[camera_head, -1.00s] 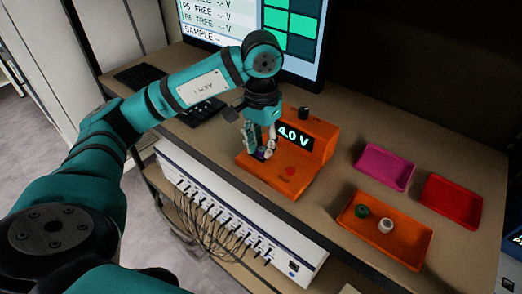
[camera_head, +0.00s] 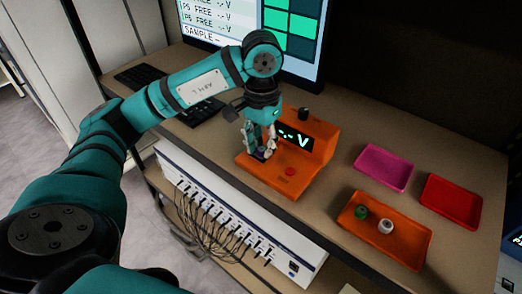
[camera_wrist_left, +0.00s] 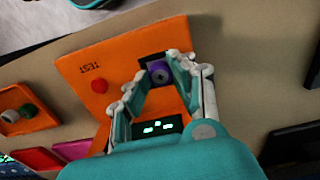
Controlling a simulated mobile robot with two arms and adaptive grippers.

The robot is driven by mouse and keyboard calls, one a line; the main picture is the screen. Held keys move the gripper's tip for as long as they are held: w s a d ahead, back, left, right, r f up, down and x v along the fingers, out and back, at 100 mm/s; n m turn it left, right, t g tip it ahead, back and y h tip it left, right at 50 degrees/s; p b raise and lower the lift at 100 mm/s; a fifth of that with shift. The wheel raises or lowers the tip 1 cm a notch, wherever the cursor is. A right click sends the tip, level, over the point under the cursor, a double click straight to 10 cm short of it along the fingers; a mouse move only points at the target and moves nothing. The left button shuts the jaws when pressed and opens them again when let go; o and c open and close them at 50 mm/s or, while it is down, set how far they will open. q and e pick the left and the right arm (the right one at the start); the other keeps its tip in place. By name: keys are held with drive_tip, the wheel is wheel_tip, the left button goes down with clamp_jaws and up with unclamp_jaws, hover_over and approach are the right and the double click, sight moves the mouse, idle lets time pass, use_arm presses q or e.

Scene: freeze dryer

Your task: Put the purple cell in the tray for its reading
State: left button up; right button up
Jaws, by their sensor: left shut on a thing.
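The purple cell (camera_wrist_left: 158,72) shows in the left wrist view between the fingertips of my left gripper (camera_wrist_left: 162,66). The gripper is shut on it, at the front part of the orange tester (camera_wrist_left: 95,65). In the head view my left gripper (camera_head: 260,147) points down over the tester (camera_head: 312,172), and the fingers partly hide the cell. I cannot tell whether the cell still touches its seat. The tester display (camera_head: 295,137) reads "-.- V". A magenta tray (camera_head: 384,167), a red tray (camera_head: 450,201) and an orange tray (camera_head: 402,249) lie to the right. My right gripper is not in view.
A green cell (camera_head: 361,211) and a white cell (camera_head: 385,226) stand in the orange tray. The magenta and red trays are empty. A monitor (camera_head: 300,35) and a keyboard (camera_head: 203,111) are behind. A cabled white unit (camera_head: 235,215) sits below the bench edge.

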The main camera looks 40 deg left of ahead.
sight(262, 149)
use_arm(q)
drive_tip(key=shift+r+p, duration=1.2)
drive_tip(key=shift+r, duration=1.2)
